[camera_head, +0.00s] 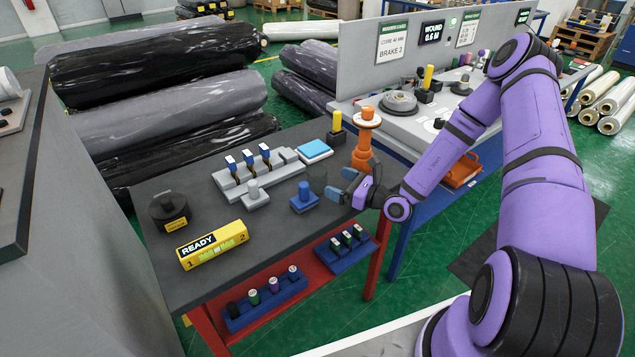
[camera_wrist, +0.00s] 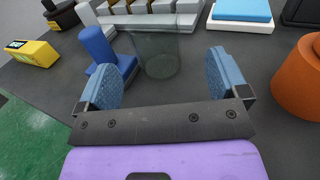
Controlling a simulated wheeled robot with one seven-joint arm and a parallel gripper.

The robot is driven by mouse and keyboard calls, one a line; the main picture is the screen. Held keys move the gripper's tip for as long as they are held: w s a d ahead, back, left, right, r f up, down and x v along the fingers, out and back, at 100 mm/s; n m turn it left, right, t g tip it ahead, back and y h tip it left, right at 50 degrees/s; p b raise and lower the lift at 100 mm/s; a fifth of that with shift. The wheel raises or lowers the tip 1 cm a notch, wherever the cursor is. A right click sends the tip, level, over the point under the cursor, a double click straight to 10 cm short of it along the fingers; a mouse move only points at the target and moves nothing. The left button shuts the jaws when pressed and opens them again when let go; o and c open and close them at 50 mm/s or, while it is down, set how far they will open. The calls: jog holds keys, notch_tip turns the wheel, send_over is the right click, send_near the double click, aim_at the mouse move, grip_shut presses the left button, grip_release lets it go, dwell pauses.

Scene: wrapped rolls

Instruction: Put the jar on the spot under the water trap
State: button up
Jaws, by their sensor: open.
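A clear, see-through jar (camera_wrist: 158,56) stands on the dark bench top (camera_head: 160,268), just ahead of my gripper (camera_wrist: 168,78) in the wrist view. It shows only faintly in the head view (camera_head: 317,180). My gripper (camera_head: 343,184) is open and low over the bench's right edge, one blue-padded finger toward each side of the jar. The pads do not visibly touch it. I cannot tell for sure which fixture is the water trap. An orange stand with a pale disc (camera_head: 365,138) is behind the gripper, and no marked spot is clear under it.
A blue post block (camera_head: 304,198) is close left of the jar. A grey rack (camera_head: 258,172) and a blue-topped white box (camera_head: 314,150) are behind. A yellow READY box (camera_head: 212,244) and black round weight (camera_head: 169,210) are left. The bench front middle is clear.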

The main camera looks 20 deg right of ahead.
aim_at(326, 178)
jog(key=x, duration=0.7)
jog(key=shift+a+r, duration=0.1)
jog(key=shift+a, duration=0.3)
jog(key=shift+c, duration=0.2)
jog(key=c, duration=1.1)
jog(key=shift+r, duration=0.15)
